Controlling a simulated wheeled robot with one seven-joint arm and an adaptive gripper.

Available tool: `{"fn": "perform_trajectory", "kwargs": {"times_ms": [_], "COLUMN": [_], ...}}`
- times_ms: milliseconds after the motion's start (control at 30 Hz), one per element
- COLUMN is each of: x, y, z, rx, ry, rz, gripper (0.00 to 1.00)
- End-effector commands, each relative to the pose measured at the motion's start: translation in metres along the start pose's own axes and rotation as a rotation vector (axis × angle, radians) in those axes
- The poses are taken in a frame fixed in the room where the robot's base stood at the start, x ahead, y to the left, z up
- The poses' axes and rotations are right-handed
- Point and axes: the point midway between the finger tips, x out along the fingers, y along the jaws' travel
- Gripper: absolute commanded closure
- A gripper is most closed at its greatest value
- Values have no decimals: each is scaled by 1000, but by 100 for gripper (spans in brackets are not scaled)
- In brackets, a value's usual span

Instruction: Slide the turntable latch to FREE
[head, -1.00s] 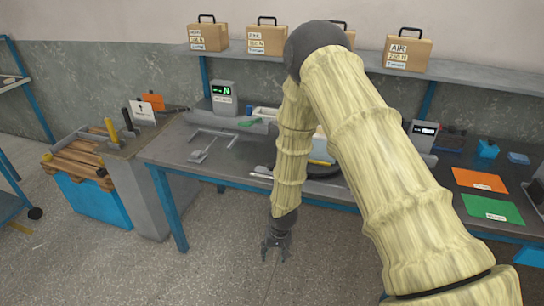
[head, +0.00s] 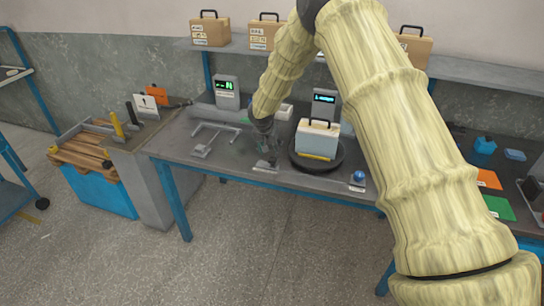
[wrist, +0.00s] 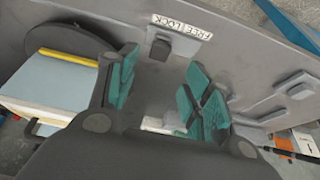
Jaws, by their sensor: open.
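The turntable (head: 340,160) is a dark round disc on the bench, bearing a pale case (head: 317,138) with a dark handle. In the wrist view, the disc (wrist: 68,57) and case are at the left. A small white label (wrist: 182,26) reading FREE and LOCK lies on the grey surface. A dark latch knob (wrist: 160,49) stands beside the label's left end in the picture. My gripper (head: 266,160) is low over the bench, left of the turntable. Its green-padded fingers (wrist: 163,85) are apart and empty, with the knob beyond them, not between them.
A blue ball (head: 359,175) on a small base stands right of the turntable. A lit display (head: 324,104) stands behind it, another (head: 227,92) further left. Orange and green sheets (head: 497,207) lie at the right.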

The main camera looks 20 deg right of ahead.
Motion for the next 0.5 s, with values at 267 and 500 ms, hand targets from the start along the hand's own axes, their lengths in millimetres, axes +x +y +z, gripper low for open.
{"fn": "perform_trajectory", "kwargs": {"times_ms": [267,500], "x": [31,56], "y": [1,0], "z": [0,0], "rx": [1,-1], "ry": [-2,-2], "rz": [1,0], "gripper": [50,50]}}
